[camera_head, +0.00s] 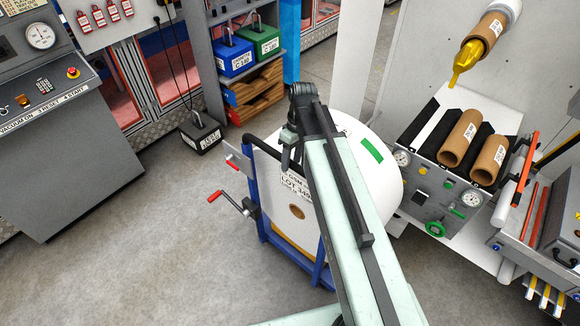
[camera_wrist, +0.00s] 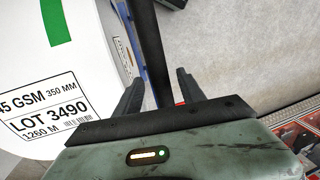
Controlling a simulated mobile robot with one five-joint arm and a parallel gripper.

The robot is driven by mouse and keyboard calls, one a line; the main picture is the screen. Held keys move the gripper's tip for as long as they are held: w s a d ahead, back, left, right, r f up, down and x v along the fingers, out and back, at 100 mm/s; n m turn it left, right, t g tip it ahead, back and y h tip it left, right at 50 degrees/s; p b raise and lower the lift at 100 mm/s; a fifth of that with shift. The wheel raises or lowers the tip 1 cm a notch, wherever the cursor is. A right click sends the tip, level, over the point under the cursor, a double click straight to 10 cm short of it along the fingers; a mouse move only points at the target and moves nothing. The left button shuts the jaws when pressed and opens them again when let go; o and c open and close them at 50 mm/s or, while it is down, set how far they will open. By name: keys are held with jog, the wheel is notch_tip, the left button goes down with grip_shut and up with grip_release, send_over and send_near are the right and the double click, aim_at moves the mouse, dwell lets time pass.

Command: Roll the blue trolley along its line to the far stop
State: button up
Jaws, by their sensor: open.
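The blue trolley (camera_head: 251,182) stands upright on the floor near the middle of the head view, carrying a large white roll (camera_head: 375,190). My arm covers part of both. A crank with a red handle (camera_head: 225,198) sticks out on the trolley's left side. My gripper (camera_head: 291,160) is over the trolley's upper part, beside the roll. In the wrist view my gripper (camera_wrist: 160,88) is open. A dark bar (camera_wrist: 148,45) runs between its two fingers; I cannot tell whether they touch it. The roll (camera_wrist: 45,75) with its LOT 3490 label is on the left. I cannot make out the line or far stop.
A grey machine with gauges (camera_head: 440,190) stands close on the right. A control console (camera_head: 60,140) is at the left. A dark hoist weight (camera_head: 200,133) hangs low or rests near the shelf (camera_head: 240,88) behind. Grey floor (camera_head: 150,240) is clear at the front left.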

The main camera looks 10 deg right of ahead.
grip_shut()
jog(key=shift+s, duration=0.1)
dwell(1.2)
